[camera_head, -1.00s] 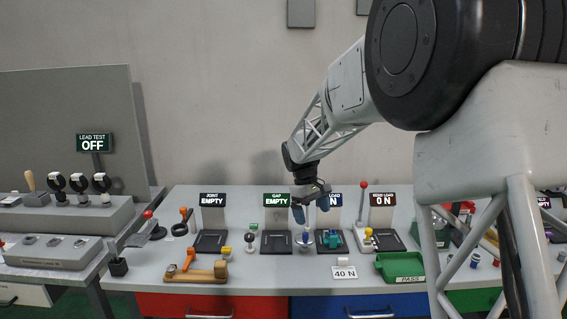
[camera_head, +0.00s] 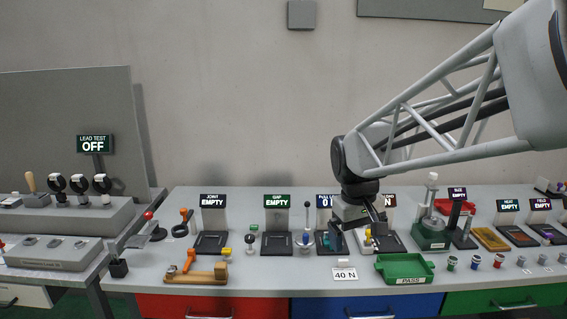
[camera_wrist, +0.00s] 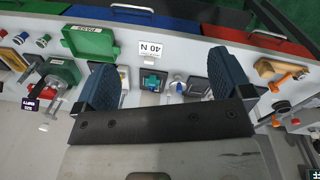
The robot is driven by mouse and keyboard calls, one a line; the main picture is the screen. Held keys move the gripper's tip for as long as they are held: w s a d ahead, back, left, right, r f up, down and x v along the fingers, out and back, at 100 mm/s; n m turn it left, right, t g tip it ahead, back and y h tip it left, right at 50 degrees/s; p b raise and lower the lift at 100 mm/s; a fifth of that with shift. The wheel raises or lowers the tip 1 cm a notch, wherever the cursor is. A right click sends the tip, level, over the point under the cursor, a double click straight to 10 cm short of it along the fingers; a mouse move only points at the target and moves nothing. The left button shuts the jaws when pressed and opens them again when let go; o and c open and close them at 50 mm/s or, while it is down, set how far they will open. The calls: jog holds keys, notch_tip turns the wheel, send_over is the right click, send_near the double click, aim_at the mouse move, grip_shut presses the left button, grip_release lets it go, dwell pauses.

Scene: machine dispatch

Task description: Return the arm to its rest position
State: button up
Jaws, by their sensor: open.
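My gripper (camera_head: 359,236) hangs over the bench in front of the row of stations, covering part of two station signs. In the wrist view its two blue finger pads (camera_wrist: 160,88) stand wide apart with nothing between them. My arm reaches in from the right of the head view. Below and between the fingers, the wrist view shows a station holding a teal part (camera_wrist: 151,81) and a silver-topped post; the teal part also shows just left of my gripper in the head view.
A green PASS tray (camera_head: 404,268) and a 40 N card (camera_head: 344,274) lie at the front. The JOINT (camera_head: 212,243) and GAP (camera_head: 277,243) stations read EMPTY. A green-based device (camera_head: 431,233) stands right of my gripper. The space above the bench's left half is clear.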

jog(key=s+d+f+m+t, duration=0.1)
jog(key=s+f+m, duration=0.1)
jog(key=s, duration=0.8)
jog(key=s+d+f+m+t+y, duration=0.1)
jog(key=s, duration=1)
jog(key=shift+s+d+f+m, duration=0.25)
jog(key=shift+d+f+m, duration=0.1)
jog(key=shift+f+m, duration=0.05)
